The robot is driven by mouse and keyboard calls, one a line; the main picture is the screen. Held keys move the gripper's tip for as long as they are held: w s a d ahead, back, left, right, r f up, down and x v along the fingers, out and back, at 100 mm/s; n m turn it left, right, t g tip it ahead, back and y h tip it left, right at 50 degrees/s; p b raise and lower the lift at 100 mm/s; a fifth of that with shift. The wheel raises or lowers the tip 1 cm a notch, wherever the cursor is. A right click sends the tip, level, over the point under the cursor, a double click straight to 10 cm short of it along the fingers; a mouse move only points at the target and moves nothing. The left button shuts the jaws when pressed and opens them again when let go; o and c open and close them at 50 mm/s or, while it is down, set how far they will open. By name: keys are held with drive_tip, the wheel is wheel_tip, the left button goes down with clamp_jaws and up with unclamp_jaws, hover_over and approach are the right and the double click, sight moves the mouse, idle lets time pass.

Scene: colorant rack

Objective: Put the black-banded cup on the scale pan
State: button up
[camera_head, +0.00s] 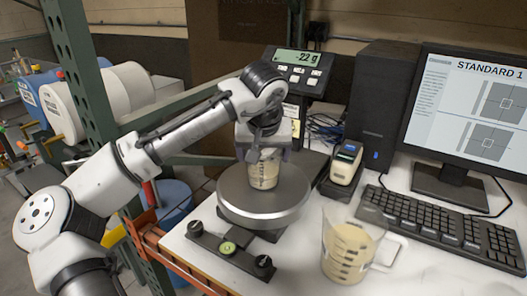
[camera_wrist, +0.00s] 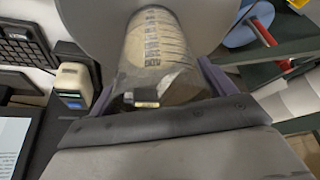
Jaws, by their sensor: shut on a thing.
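A clear cup (camera_head: 263,172) with dark printed graduations and pale contents is upright at the scale pan (camera_head: 240,206), over its middle. My gripper (camera_head: 264,152) is shut on the cup's upper part from above. The cup's base looks at or very close to the pan; I cannot tell whether it touches. In the wrist view the cup (camera_wrist: 158,52) sits between the fingers, with the grey pan (camera_wrist: 90,18) behind it. A small dark patch shows near its rim there; a full black band is not clear, as the gripper hides part of the cup.
A clear pitcher (camera_head: 345,250) with pale liquid stands at the front right. The scale display (camera_head: 298,58) shows a negative reading. Green rack posts (camera_head: 75,60) stand left.

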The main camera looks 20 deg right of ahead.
drive_tip(key=o, duration=0.9)
drive_tip(key=shift+f, duration=0.1)
drive_tip(key=shift+o, duration=0.2)
drive_tip(key=shift+r, duration=0.2)
drive_tip(key=b+v, duration=0.2)
drive_tip(key=v, duration=1)
drive_tip(key=shift+f, duration=0.1)
